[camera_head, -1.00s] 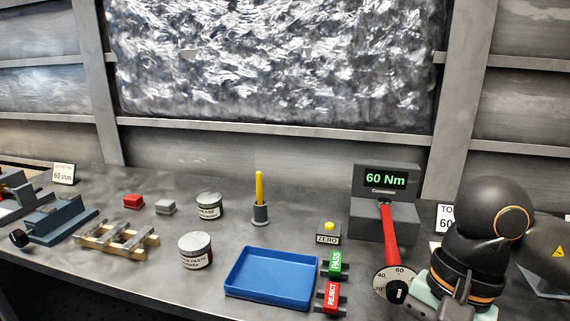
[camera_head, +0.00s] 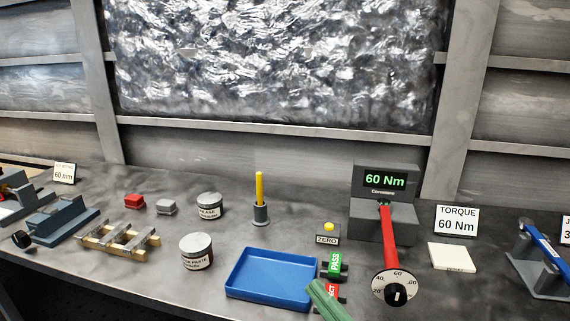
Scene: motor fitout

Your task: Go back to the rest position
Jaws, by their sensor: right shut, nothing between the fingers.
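My right gripper (camera_head: 318,290) shows only as green fingertips at the bottom edge, right of centre. They are shut and empty. In the picture they overlap the REJECT stamp and lie just right of the blue tray (camera_head: 232,278)'s front corner; I cannot tell how high above the bench they are. The rest of my right arm is out of the picture. My left gripper is not in view.
The torque tester (camera_head: 384,222) reads 60 Nm, with a red-handled wrench (camera_head: 389,240) at it. The green PASS stamp (camera_head: 335,264) and partly hidden red REJECT stamp (camera_head: 331,291) are near the fingertips. Paste jar (camera_head: 196,252) and wooden rack (camera_head: 117,239) stand left.

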